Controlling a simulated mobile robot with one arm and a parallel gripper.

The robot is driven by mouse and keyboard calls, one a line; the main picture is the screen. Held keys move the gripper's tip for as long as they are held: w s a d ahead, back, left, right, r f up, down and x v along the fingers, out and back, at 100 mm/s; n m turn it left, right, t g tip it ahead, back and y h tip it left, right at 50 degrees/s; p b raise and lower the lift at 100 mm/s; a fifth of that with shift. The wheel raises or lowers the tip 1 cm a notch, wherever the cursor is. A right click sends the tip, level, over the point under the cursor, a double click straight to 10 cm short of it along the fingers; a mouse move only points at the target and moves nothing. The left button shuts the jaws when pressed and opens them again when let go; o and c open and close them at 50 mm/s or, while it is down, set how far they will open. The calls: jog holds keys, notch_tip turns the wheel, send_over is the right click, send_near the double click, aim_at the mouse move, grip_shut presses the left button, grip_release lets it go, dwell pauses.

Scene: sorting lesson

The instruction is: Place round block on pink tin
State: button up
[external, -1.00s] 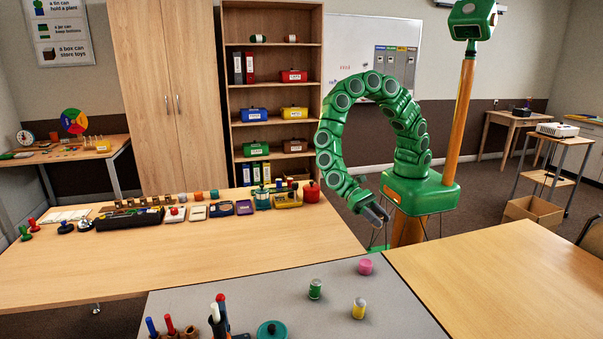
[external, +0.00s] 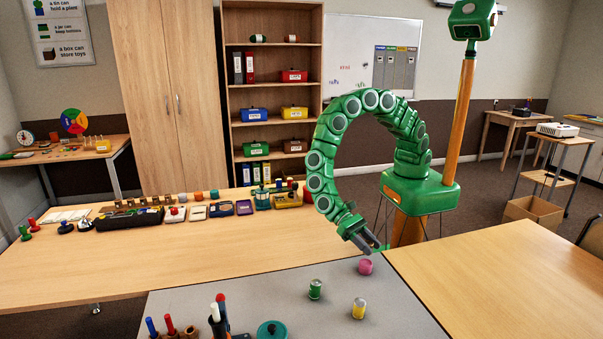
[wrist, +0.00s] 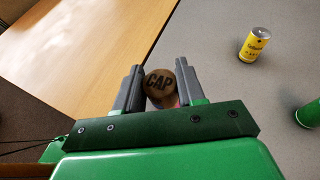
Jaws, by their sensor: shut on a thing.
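My gripper (external: 374,246) is low over the grey table, just above the pink tin (external: 365,267). In the wrist view, my gripper (wrist: 159,72) is shut on a brown round block (wrist: 159,84) marked "CAP" on its face. The block sits between the two grey fingers. The pink tin stands upright on the table; in the wrist view the block hides nearly all of it, with only a thin reddish-pink edge showing. I cannot tell whether block and tin touch. The block is not clear in the external view.
A green tin (external: 315,289) and a yellow tin (external: 359,308) stand nearby; the yellow tin also shows in the wrist view (wrist: 255,43). Pens in holders (external: 219,318) and a teal lid (external: 271,330) are at the front. The wooden table (external: 500,275) on the right is bare.

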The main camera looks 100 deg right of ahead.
jog(key=shift+w+a+f, duration=0.15)
jog(key=shift+f, duration=1.6)
jog(key=shift+f, duration=0.1)
jog(key=o, duration=1)
jog(key=shift+w+d+r, duration=0.15)
jog(key=shift+d+r, duration=0.05)
jog(key=v, duration=1.1)
jog(key=shift+d+r, duration=0.2)
jog(key=shift+d, duration=0.05)
jog(key=shift+r, duration=0.1)
